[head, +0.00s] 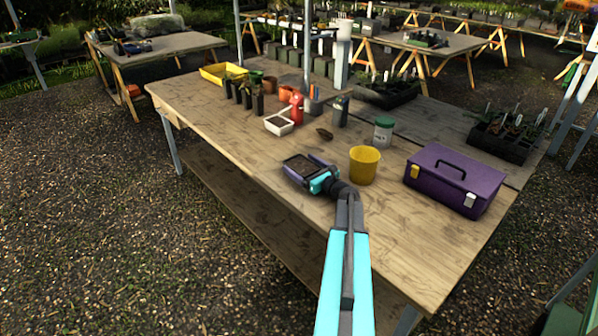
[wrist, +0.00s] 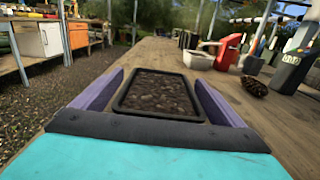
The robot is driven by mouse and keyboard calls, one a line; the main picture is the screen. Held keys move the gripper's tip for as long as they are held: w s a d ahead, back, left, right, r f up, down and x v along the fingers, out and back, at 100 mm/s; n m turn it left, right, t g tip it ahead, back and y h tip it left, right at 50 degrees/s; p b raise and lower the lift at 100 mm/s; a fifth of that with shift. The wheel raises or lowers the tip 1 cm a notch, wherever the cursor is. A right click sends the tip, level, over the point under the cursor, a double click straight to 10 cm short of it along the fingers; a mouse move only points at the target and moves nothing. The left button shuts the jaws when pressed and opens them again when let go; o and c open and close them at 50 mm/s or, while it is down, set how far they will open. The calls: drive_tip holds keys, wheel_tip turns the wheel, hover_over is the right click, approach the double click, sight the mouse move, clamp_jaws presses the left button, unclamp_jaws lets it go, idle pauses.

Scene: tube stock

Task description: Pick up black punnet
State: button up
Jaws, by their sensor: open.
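The black punnet (wrist: 158,95) is a shallow dark rectangular tray filled with brown soil. It sits on the wooden table (head: 250,150) near its front edge. It shows small in the head view (head: 299,167), partly hidden by my gripper. My gripper (wrist: 158,92) is open, with one purple finger on each side of the punnet in the wrist view. The right finger looks very close to the punnet's side; I cannot tell if either finger touches it. In the head view my gripper (head: 305,171) is low over the table.
A yellow pot (head: 364,166) and a purple toolbox (head: 455,180) stand to the right. The table's left front is clear.

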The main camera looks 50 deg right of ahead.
sight(302, 165)
idle(0.4)
drive_tip(key=c, duration=1.3)
drive_tip(key=shift+r, duration=0.1)
drive_tip(key=shift+r, duration=0.7)
drive_tip(key=shift+r+b, duration=0.5)
drive_tip(key=shift+r, duration=0.45)
drive_tip(key=s+a, duration=0.2)
drive_tip(key=s, duration=0.1)
drive_tip(key=s+a+r+b, duration=0.1)
drive_tip(key=s+a, duration=0.2)
drive_tip(key=s, duration=0.1)
drive_tip(key=s+a+b, duration=0.1)
drive_tip(key=s+a, duration=0.2)
drive_tip(key=shift+s+a+r, duration=0.15)
drive_tip(key=shift+s+a, duration=0.1)
drive_tip(key=shift+s, duration=0.15)
drive_tip(key=shift+r+p, duration=0.15)
drive_tip(key=shift+p, duration=0.95)
drive_tip(key=shift+s+a+r+p, duration=0.1)
drive_tip(key=shift+s+a+p, duration=0.2)
drive_tip(key=shift+p, duration=0.95)
